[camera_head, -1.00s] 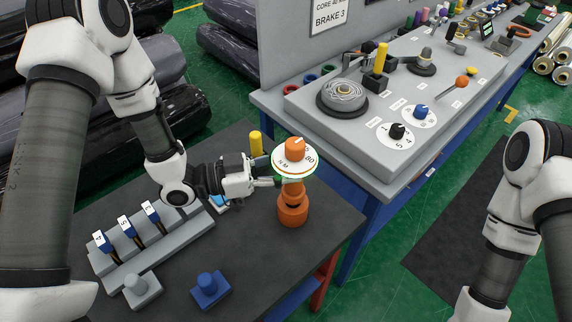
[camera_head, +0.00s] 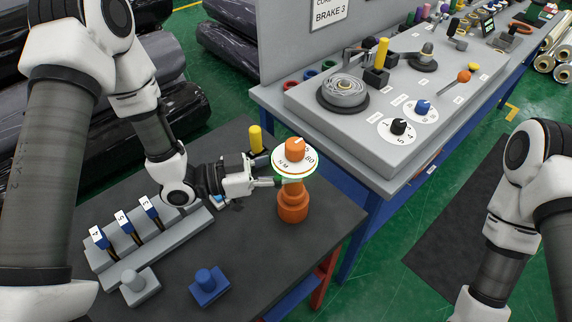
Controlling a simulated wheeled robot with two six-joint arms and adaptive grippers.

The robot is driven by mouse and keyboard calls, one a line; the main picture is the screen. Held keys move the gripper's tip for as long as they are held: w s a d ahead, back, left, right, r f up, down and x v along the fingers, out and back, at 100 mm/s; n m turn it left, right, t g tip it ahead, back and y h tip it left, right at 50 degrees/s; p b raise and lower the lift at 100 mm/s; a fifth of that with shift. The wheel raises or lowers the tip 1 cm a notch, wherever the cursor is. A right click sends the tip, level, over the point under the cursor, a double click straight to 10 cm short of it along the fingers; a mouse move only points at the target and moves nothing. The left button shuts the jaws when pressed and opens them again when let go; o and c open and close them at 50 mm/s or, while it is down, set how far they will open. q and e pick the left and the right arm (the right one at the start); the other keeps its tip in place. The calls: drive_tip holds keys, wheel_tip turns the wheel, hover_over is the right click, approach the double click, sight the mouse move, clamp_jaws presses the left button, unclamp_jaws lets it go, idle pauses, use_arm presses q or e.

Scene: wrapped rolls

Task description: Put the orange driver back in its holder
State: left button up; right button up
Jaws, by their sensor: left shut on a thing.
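The orange driver (camera_head: 293,205) stands upright near the right edge of the dark table. A round white dial with numbers and a green rim, and an orange knob above it, sit over its orange body. My left gripper (camera_head: 277,181) reaches in from the left, just under the dial, and is shut on the driver; the dial and fingers hide the exact contact. I cannot make out a separate holder for the driver. My right arm shows at the right edge, but its gripper is out of view.
A grey rack (camera_head: 160,243) with several blue-topped, numbered tools stands at the left of the table (camera_head: 262,262). A grey block (camera_head: 139,286), a blue block (camera_head: 209,287) and a yellow post (camera_head: 255,139) are nearby. A bench (camera_head: 330,115) with knobs and levers lies beyond.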

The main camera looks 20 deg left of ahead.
use_arm(q)
drive_tip(key=shift+f, duration=0.2)
drive_tip(key=o, duration=1.1)
drive_tip(key=shift+o, duration=0.2)
drive_tip(key=shift+a, duration=0.1)
drive_tip(key=p+v, duration=0.5)
drive_tip(key=v, duration=0.4)
